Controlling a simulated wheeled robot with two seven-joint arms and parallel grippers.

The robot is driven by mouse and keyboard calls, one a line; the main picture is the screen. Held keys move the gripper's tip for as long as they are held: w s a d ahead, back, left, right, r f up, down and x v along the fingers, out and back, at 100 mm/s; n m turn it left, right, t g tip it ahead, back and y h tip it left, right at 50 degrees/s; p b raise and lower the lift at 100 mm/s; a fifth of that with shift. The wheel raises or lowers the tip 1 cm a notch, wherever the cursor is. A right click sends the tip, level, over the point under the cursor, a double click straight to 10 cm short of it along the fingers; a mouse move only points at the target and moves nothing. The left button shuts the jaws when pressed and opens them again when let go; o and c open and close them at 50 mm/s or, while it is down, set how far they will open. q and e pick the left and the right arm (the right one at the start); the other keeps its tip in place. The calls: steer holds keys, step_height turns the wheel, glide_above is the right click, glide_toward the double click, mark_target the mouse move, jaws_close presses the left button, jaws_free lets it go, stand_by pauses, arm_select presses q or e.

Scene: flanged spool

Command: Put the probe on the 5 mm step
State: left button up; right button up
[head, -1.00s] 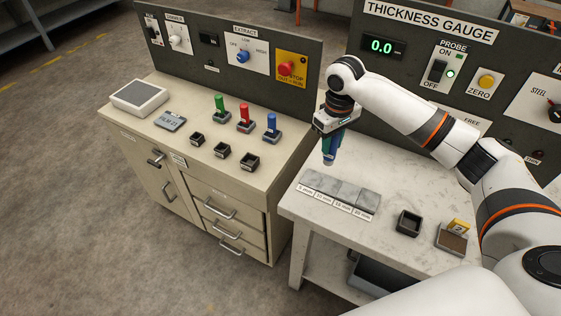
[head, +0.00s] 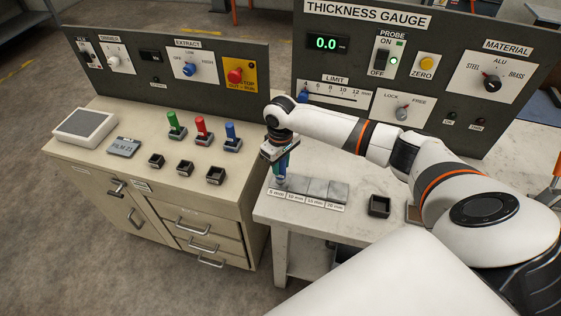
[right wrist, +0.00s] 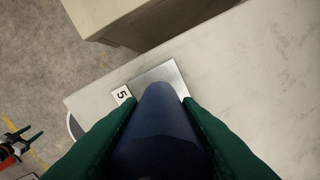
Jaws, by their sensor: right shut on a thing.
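My right gripper (head: 281,160) is shut on the blue probe (head: 281,173), which points down. In the right wrist view the probe (right wrist: 160,125) sits between the green fingers. The grey step block (head: 318,188) lies on the white table with labels 5, 10, 15 and 20 mm along its front. The probe's lower end is at the 5 mm step, the leftmost one. That step's bare metal (right wrist: 163,74) and the "5" label (right wrist: 122,95) show beyond the probe. The probe hides the contact spot, so I cannot tell whether it touches.
The thickness gauge panel (head: 440,45) stands behind the table; its display (head: 327,43) reads 0.0. A small black open box (head: 379,206) is right of the block. The beige cabinet (head: 190,200) stands to the left, with several coloured plugs on top.

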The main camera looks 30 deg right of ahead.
steer(key=shift+f, duration=0.15)
steer(key=o, duration=1.1)
steer(key=shift+r, duration=0.25)
step_height(320, 180, up, 12)
steer(key=shift+f+b, duration=0.1)
steer(key=shift+b, duration=0.8)
steer(key=shift+f, duration=0.1)
